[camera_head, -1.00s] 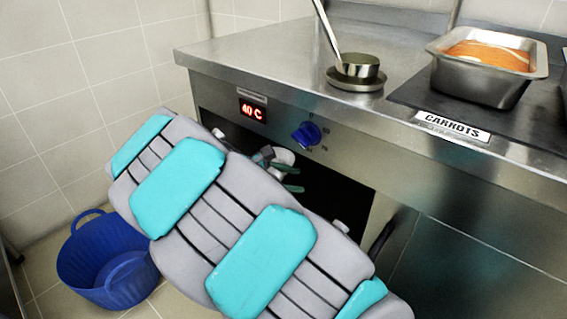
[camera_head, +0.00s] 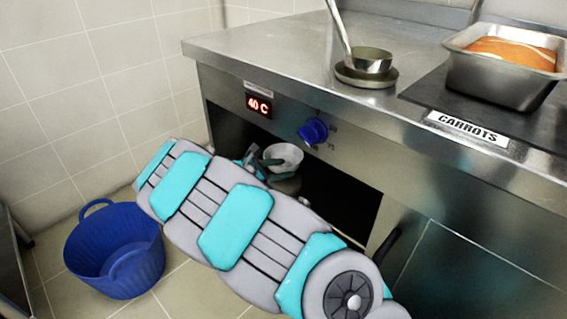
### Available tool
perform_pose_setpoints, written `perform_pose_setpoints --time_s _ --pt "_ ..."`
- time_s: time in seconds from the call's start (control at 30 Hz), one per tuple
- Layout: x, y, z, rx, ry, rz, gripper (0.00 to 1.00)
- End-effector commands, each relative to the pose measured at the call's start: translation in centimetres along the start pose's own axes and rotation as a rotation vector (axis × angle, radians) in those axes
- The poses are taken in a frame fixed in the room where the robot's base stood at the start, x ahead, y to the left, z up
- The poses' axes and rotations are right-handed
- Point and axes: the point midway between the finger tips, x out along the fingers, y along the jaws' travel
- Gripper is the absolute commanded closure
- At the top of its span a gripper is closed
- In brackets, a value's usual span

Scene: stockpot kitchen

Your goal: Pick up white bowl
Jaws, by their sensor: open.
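The white bowl (camera_head: 284,155) sits inside the dark open compartment under the steel counter, below the 40 C display. Its upper part shows; its lower part is partly covered by my gripper. My gripper (camera_head: 268,164) is at the compartment's opening, at the bowl's left and front side, beyond the end of my arm. Its jaws are open. My arm hides part of the gripper, and I cannot tell whether a finger touches the bowl.
A blue knob (camera_head: 313,131) sticks out of the panel above the compartment (camera_head: 330,195). On the counter (camera_head: 270,48) are a ladle in a small dish (camera_head: 368,78) and a steel pan (camera_head: 500,78) of orange food behind a CARROTS label. A blue tub (camera_head: 112,245) stands on the floor at left.

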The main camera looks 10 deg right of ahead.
Motion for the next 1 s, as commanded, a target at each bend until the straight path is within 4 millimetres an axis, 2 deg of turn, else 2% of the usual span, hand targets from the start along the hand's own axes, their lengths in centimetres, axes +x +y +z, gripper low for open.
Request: perform_pose_setpoints --time_s 0.17,0.4,0.67,1.0 --pt "1.4 0.0 0.0 0.001 0.001 -0.003 0.49" --pt "4.8 0.1 -0.1 0.000 0.001 -0.004 0.49" --pt "5.2 0.1 -0.1 0.000 0.001 -0.001 0.49" --pt "5.2 0.1 -0.1 0.000 0.001 -0.001 0.86"
